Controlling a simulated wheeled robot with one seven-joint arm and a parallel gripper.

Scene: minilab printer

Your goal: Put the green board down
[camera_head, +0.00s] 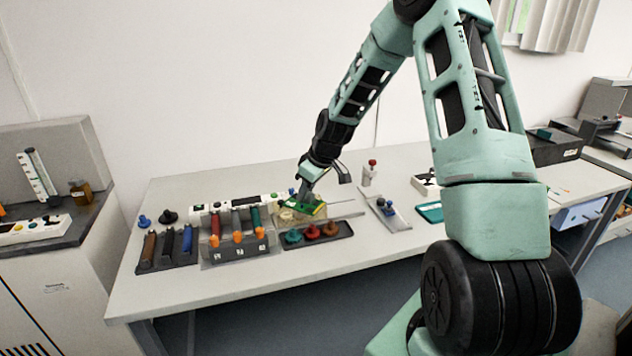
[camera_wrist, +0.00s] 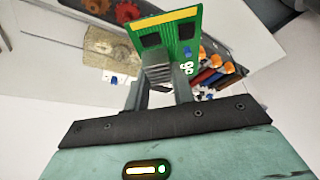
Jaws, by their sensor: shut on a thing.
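The green board (camera_head: 301,208) is held by my gripper (camera_head: 306,192) over the middle of the table, near the back of the row of tool holders. In the wrist view the green board (camera_wrist: 166,38) has a yellow strip along its top edge and dark squares on its face. My gripper (camera_wrist: 160,88) is shut on its lower part. Just beside and below the board is a tan, block-like piece (camera_wrist: 112,50), which also shows in the head view (camera_head: 285,215). Whether the board touches it I cannot tell.
A dark tray with teal and red knobs (camera_head: 318,234) stands just in front. A holder with orange-topped pieces (camera_head: 238,246) and a dark rack (camera_head: 168,249) stand to the left. A small grey stand (camera_head: 386,214) and a teal tray (camera_head: 430,212) lie to the right. The table's front is clear.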

